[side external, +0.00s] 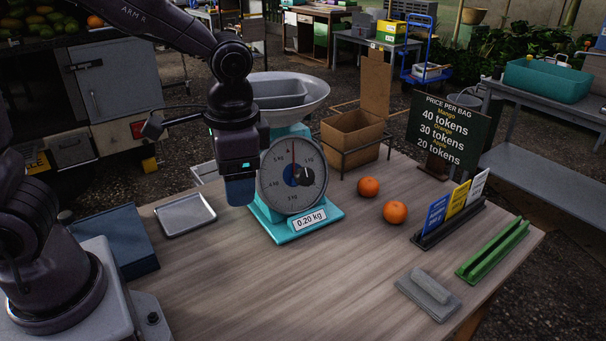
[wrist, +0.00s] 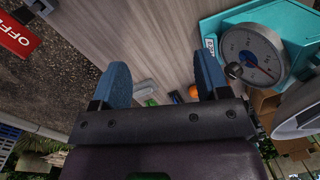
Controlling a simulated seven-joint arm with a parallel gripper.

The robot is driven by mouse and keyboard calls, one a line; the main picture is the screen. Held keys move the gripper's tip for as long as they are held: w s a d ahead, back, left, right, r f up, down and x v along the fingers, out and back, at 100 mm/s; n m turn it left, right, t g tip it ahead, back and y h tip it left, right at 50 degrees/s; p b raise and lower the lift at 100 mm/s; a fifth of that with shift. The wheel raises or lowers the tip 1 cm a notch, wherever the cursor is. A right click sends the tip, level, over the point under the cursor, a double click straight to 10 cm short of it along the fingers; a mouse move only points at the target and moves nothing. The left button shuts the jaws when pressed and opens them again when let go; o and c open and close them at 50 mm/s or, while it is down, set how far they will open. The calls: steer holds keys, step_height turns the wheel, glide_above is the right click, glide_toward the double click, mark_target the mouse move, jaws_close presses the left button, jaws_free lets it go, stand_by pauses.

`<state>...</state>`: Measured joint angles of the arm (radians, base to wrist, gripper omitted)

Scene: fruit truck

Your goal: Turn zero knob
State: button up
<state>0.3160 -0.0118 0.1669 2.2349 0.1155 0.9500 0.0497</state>
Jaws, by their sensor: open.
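The teal scale (side external: 310,217) stands on the table with a round dial (side external: 281,198) and a label reading 0.20 kg. A dark round knob (side external: 306,176) sits on the dial front, just right of its blue centre. The knob (wrist: 234,71) also shows in the wrist view, to the right of my fingers. A thin red needle points nearly straight up in the side view. My gripper (side external: 240,192) hangs beside the dial's left edge in the side view, with blue fingers pointing down. In the wrist view its fingers (wrist: 163,82) are spread apart with nothing between them.
A grey pan (side external: 310,100) sits on the scale. Two oranges (side external: 368,187) (side external: 395,212), a cardboard box (side external: 350,135), a card holder (side external: 447,225) and a price sign (side external: 450,130) are to the right. A metal tray (side external: 185,214) lies left. The front tabletop is clear.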

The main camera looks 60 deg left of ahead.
steer(key=w+f+m+g+y, duration=0.35)
steer(key=w+f+y, duration=0.2)
steer(key=f, duration=0.35)
steer(key=m+t+y, duration=0.6)
steer(key=m+y, duration=0.5)
steer(key=m, duration=0.4)
glide_toward(307, 179)
steer(key=shift+n+g, duration=0.25)
steer(key=a, duration=0.4)
steer(key=w+a, duration=0.1)
steer(key=a, duration=0.7)
steer(key=shift+w, duration=0.3)
steer(key=c, duration=0.9)
